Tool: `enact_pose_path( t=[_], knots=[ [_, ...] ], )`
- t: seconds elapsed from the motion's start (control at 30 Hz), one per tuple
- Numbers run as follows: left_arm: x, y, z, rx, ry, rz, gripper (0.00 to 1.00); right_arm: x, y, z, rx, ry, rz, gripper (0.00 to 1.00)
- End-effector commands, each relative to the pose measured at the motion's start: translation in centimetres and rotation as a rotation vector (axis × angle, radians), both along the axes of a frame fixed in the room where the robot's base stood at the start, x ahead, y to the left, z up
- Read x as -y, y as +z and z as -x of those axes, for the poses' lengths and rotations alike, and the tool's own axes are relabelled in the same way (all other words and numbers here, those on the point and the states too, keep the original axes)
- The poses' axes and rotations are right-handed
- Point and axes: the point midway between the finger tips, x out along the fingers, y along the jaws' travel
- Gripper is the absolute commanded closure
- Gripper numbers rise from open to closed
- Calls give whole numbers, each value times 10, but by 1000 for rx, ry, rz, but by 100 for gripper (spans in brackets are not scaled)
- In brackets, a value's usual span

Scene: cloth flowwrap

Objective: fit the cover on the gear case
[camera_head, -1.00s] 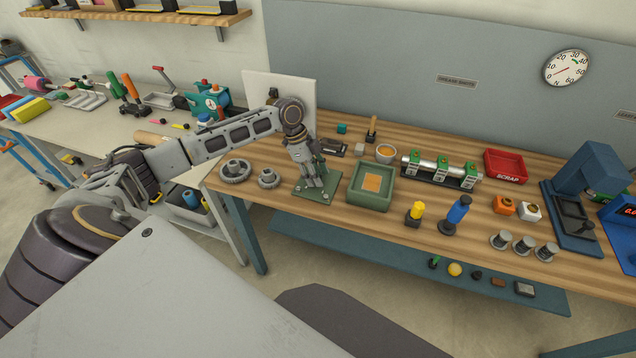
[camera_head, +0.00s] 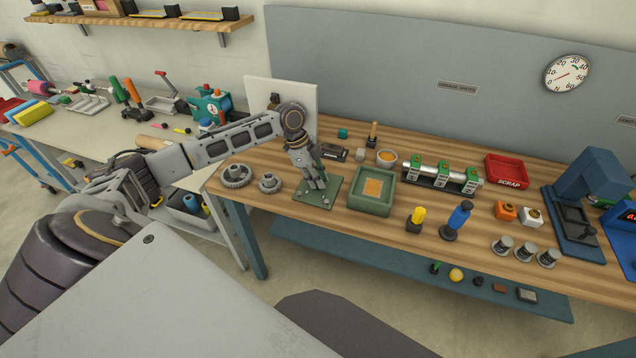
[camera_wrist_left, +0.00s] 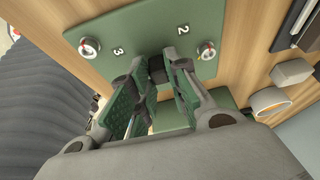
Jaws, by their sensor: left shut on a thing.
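The cover, a flat green plate (camera_head: 330,197), is at the table's front edge, left of the gear case. In the left wrist view the cover (camera_wrist_left: 130,38) shows the numbers 2 and 3 beside round fasteners and a dark grip piece at its middle. My left gripper (camera_head: 318,185) points down over it; its fingers (camera_wrist_left: 155,78) are shut on that dark piece. I cannot tell whether the plate touches the table. The gear case, an open green box (camera_head: 369,207) with a tan floor, stands just right of the cover. My right gripper is out of view.
Two grey gears (camera_head: 236,176) lie left of the cover. An orange-filled bowl (camera_head: 387,158) and a shaft on a rack (camera_head: 441,178) stand behind the case. A yellow-topped piece (camera_head: 415,219) and a blue bottle (camera_head: 456,219) stand to its right.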

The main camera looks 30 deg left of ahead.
Motion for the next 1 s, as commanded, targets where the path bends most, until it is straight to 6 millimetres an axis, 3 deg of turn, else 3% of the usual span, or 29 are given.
enact_pose_path(
  t=[0.27,0.6,0.8,1.0],
  knots=[
    [0,19,-1,4,-1,0,100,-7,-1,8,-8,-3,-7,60],
    [0,69,-2,5,0,2,100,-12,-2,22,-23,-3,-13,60],
    [0,92,-1,4,0,1,100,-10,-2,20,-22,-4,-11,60],
    [0,100,-1,3,0,1,100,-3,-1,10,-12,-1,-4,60]
  ],
)
